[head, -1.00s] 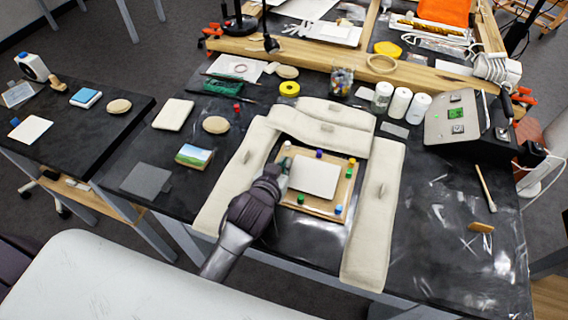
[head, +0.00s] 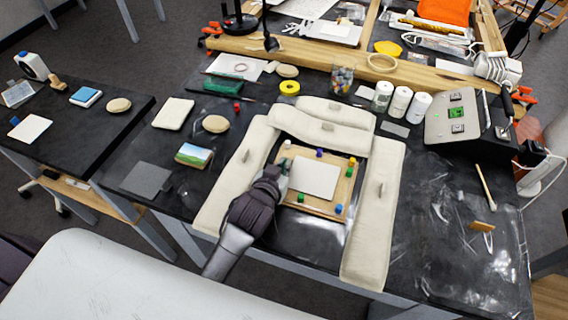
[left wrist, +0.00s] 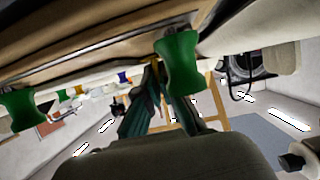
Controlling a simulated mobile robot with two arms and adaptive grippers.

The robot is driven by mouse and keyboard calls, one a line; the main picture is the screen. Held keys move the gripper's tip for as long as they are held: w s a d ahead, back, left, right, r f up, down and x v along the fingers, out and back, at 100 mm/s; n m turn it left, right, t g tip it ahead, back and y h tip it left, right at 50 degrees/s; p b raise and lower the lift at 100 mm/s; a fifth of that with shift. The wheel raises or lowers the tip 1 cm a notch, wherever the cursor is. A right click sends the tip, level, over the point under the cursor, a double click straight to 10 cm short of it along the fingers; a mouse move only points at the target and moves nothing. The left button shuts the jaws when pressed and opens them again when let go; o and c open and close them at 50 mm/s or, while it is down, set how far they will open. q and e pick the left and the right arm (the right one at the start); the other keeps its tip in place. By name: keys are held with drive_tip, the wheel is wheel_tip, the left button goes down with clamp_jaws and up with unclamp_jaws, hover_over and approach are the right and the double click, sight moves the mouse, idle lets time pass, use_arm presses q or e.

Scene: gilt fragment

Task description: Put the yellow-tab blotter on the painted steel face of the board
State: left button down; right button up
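The board (head: 311,207) has a tan rim with coloured pegs and lies amid cream padded bags. A white card, apparently the yellow-tab blotter (head: 314,178), lies over or just above its middle and hides much of the face. My left gripper (head: 282,172) is at the card's left edge. In the left wrist view its dark teal fingers (left wrist: 156,72) converge at the tips around a small yellow piece, seemingly the tab. The green pegs (left wrist: 180,62) and the board's edge (left wrist: 90,45) are close by there. My right gripper is not in view.
Cream bags (head: 235,178) flank the board left, right (head: 378,205) and behind. A picture block (head: 194,155) and a grey pad (head: 146,179) lie to the left. A white card with a blue tab (head: 31,128) is on the side table. White bottles (head: 400,103) stand behind.

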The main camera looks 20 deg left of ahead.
use_arm(q)
drive_tip(key=c, duration=1.8)
unclamp_jaws()
drive_tip(key=o, duration=0.6)
drive_tip(key=shift+c, duration=0.2)
